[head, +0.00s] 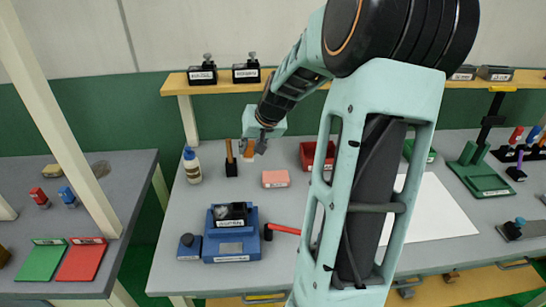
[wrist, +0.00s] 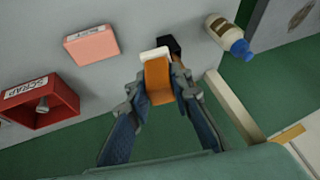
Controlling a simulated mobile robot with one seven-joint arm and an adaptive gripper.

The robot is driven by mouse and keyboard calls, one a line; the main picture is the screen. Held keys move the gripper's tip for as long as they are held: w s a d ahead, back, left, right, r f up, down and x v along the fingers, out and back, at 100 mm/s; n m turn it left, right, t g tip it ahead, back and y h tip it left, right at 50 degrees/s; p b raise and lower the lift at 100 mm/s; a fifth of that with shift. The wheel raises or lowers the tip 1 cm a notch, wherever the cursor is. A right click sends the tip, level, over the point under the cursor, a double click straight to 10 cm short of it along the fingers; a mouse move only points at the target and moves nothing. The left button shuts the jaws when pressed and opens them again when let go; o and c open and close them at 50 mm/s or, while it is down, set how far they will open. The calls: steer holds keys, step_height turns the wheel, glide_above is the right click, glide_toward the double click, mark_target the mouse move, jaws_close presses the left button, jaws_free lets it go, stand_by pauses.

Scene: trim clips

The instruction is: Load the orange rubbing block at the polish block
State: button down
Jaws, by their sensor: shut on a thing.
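The orange rubbing block (wrist: 158,80) is between the two fingertips of my gripper (wrist: 160,88) in the wrist view, with a pale strip at its far end. In the head view my gripper (head: 256,146) is small at the back of the bench, and a bit of the orange block (head: 247,150) shows at it. A pink block with a label, likely the polish block (head: 275,179), lies flat on the bench, just in front and to the right of my gripper. It also shows in the wrist view (wrist: 92,45), apart from the held block. Its label is too small to read.
A black holder with an upright orange handle (head: 231,165) stands left of my gripper. A white bottle with a blue cap (head: 192,166) is further left. A red scrap bin (wrist: 40,103) is beyond the pink block. A blue box (head: 231,242) and a red-handled tool (head: 283,229) lie nearer.

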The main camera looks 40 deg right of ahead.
steer(key=s+d+f+m+b, duration=0.2)
steer(key=d+f, duration=0.2)
steer(key=d, duration=0.6)
steer(key=shift+t, duration=0.4)
steer(key=shift+w+a+f+b, duration=0.1)
steer(key=shift+f+b, duration=0.55)
steer(key=shift+f, duration=0.8)
steer(key=shift+w+a+f+b, duration=0.1)
steer(key=shift+f+b, duration=0.5)
steer(key=shift+f, duration=0.85)
steer(key=shift+s+f+b, duration=0.1)
steer(key=shift+f+b, duration=0.5)
steer(key=shift+b, duration=0.25)
step_height(320, 180, up, 7)
steer(key=p, duration=0.3)
steer(key=shift+p, duration=0.4)
steer(key=shift+a+r, duration=0.1)
